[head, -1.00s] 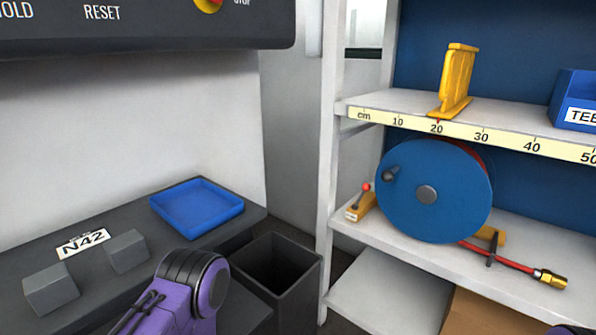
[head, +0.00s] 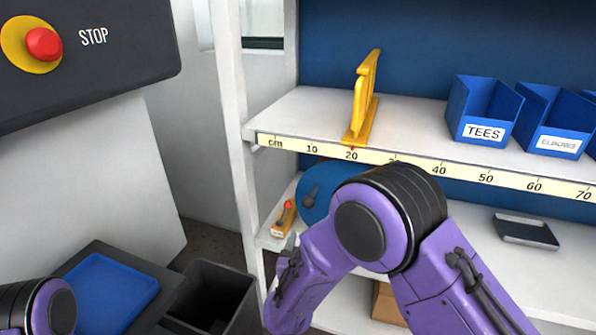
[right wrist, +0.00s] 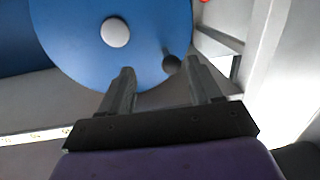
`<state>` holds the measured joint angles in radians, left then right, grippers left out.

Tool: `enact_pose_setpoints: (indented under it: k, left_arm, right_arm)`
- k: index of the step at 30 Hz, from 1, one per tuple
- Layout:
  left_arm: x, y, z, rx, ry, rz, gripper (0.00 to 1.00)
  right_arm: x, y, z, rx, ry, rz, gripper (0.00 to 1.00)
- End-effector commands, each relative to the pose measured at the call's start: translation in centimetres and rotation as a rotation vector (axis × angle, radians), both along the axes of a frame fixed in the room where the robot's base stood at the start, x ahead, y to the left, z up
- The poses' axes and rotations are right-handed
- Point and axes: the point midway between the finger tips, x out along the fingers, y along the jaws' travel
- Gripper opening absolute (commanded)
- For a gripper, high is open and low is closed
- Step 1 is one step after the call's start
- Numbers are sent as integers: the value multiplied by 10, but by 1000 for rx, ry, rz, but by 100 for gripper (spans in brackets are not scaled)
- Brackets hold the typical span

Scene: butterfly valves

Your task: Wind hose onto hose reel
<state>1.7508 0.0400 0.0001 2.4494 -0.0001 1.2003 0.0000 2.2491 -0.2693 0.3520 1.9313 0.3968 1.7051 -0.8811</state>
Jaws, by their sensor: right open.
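The blue hose reel (head: 318,178) is on the lower shelf, mostly hidden behind my right arm in the head view. Its crank handle (head: 310,192) shows at the reel's left side. In the right wrist view the blue reel face (right wrist: 85,45) fills the upper left, with a pale hub (right wrist: 115,32) and the dark crank knob (right wrist: 171,63). My right gripper (right wrist: 161,67) is open, and the knob appears between its fingertips; contact cannot be told. The hose is hidden now. My left gripper is out of view; only part of that arm shows.
A red-knobbed lever on a yellow block (head: 284,216) sits left of the reel. The upper shelf edge (head: 400,165) carries a cm scale. A yellow stand (head: 362,100) and blue bins (head: 482,108) stand above. A grey tray (head: 525,231) lies right; the shelf post (head: 240,150) is left.

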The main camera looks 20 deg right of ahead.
Motion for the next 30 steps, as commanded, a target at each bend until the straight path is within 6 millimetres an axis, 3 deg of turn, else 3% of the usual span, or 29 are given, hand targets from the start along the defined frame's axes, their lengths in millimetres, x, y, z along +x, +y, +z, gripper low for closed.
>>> enact_pose_setpoints:
  k: [1,4,18,22,30]
  left_arm:
    - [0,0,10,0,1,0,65]
    - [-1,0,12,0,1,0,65]
    - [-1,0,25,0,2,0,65]
    - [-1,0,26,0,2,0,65]
    - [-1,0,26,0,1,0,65]
  right_arm:
    - [4,7,24,-12,-28,-6,63]
    - [10,14,38,-25,-51,-19,63]
    - [91,-21,36,-25,-51,-8,63]
    - [101,-27,36,-27,-51,-7,63]
    - [103,-29,35,-28,-51,-8,63]
